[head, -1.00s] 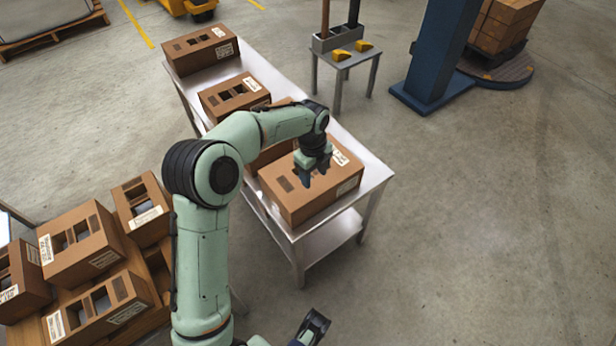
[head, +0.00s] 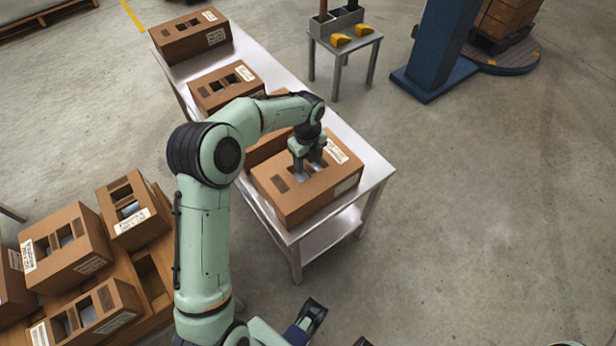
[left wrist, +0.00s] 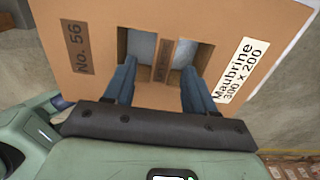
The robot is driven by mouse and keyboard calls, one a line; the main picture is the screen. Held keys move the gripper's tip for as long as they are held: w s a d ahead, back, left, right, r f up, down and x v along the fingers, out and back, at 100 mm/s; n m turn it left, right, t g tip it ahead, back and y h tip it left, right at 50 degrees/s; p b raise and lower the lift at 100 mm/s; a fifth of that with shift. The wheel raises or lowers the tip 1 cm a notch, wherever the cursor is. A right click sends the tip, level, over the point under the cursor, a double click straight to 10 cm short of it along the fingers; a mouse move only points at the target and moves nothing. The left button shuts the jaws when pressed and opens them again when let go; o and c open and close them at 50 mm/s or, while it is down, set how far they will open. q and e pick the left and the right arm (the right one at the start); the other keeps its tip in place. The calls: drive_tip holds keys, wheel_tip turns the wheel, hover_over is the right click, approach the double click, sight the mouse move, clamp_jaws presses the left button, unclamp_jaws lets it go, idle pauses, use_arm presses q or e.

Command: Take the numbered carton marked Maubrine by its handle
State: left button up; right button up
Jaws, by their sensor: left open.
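The Maubrine carton (head: 290,208) is brown and stands at the near end of the metal table. In the left wrist view the carton (left wrist: 95,25) reads "No. 56" and "Maubrine 300 x 200". Its handle (left wrist: 164,62) is a narrow strip between two cut-out openings. My left gripper (head: 308,168) is directly above the carton's top, open. In the wrist view its fingers (left wrist: 158,80) stand one on each side of the handle, over the openings; whether they touch the strip cannot be told. My right gripper (head: 309,315) shows small and dark at the bottom, its jaws unclear.
More cartons stand on the table (head: 375,172): one at the far end (head: 185,45), one mid-table (head: 222,92), one partly hidden by my arm. Several similar cartons (head: 70,240) are stacked at left. A blue post (head: 440,50) and small stand (head: 345,50) are behind. Floor at right is clear.

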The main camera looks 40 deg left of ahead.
sight(308, 166)
use_arm(q)
drive_tip(key=f, duration=0.5)
drive_tip(key=shift+w+a+b, duration=0.2)
drive_tip(key=shift+b, duration=0.15)
clamp_jaws()
drive_tip(key=shift+r, duration=0.1)
idle(0.9)
